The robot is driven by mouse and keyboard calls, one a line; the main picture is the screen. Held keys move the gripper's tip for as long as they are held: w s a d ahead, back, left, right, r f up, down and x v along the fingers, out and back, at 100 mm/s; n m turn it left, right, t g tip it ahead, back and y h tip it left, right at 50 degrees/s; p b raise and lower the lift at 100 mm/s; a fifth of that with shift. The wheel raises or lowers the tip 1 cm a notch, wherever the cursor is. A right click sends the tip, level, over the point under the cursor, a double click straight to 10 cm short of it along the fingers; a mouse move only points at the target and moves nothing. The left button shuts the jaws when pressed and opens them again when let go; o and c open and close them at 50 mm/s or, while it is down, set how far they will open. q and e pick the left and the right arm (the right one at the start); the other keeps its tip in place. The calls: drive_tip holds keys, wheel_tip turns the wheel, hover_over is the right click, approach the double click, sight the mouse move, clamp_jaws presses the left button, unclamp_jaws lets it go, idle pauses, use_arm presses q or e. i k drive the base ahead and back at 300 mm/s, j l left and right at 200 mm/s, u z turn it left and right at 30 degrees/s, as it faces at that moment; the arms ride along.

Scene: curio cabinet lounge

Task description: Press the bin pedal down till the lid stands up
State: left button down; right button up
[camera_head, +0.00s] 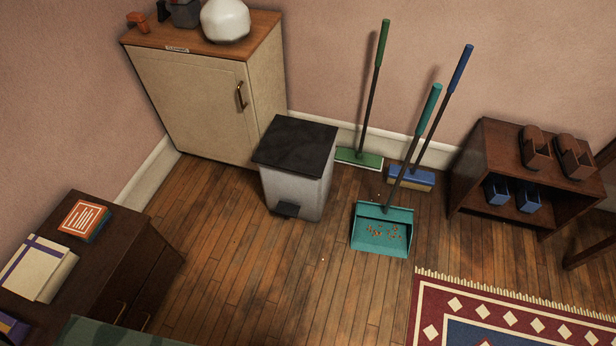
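The bin (290,190) stands upright on the wooden floor in front of the cream cabinet's right side. It has a pale grey body and a flat dark lid (297,146). The lid lies shut on top. The dark pedal (286,210) sticks out low at the front of the bin, close to the floor. Nothing touches the pedal or the lid. Neither of my grippers shows in the head view.
A teal dustpan (382,243) holding small orange bits stands right of the bin. A green broom (359,159) and a blue broom (411,178) lean at the wall. A cream cabinet (190,100) stands behind. Floor (260,270) before the bin is clear; a rug (470,315) lies right.

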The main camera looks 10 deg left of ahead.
sight(284, 209)
drive_tip(key=i+l+z, duration=0.15)
drive_tip(key=i, duration=0.85)
